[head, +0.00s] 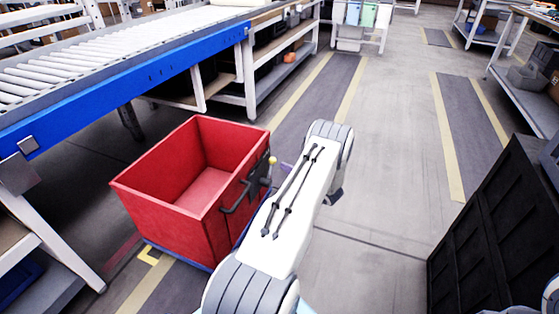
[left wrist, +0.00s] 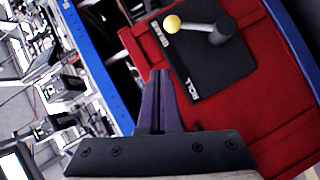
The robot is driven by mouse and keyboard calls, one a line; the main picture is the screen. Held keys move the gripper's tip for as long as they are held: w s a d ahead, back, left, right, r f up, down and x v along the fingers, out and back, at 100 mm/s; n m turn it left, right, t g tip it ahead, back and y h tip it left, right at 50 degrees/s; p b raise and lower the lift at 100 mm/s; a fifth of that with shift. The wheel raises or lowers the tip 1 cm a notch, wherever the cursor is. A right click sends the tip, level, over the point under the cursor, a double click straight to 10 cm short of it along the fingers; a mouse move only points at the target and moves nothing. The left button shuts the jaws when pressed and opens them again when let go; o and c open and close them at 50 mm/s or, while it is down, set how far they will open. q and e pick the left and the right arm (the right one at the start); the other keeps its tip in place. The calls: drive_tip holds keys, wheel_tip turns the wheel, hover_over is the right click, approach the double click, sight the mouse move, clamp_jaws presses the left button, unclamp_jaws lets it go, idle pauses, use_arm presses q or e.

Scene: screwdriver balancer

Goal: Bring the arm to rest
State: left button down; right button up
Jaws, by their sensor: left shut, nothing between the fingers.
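My left arm reaches forward over the floor in the head view, just right of a red bin (head: 165,215). Its gripper is mostly hidden by the arm; a bit of purple finger (head: 286,167) shows beside the bin's right side. In the left wrist view the left gripper (left wrist: 158,82) is shut and empty, its purple fingers together. Beyond it is the red bin's wall with a black panel (left wrist: 205,70) lettered ROLL and BRAKE. A grey lever with a yellow knob (left wrist: 172,23) is on the panel; the knob also shows in the head view (head: 272,160). My right gripper is not in view.
A blue-sided roller conveyor (head: 130,88) runs along the left. White-framed shelving (head: 250,75) stands behind the bin. A large black crate (head: 500,225) stands at the right. Open floor (head: 385,150) lies between the bin and the crate.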

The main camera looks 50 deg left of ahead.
use_arm(q)
drive_tip(key=shift+v, duration=0.85)
drive_tip(key=shift+w, duration=0.1)
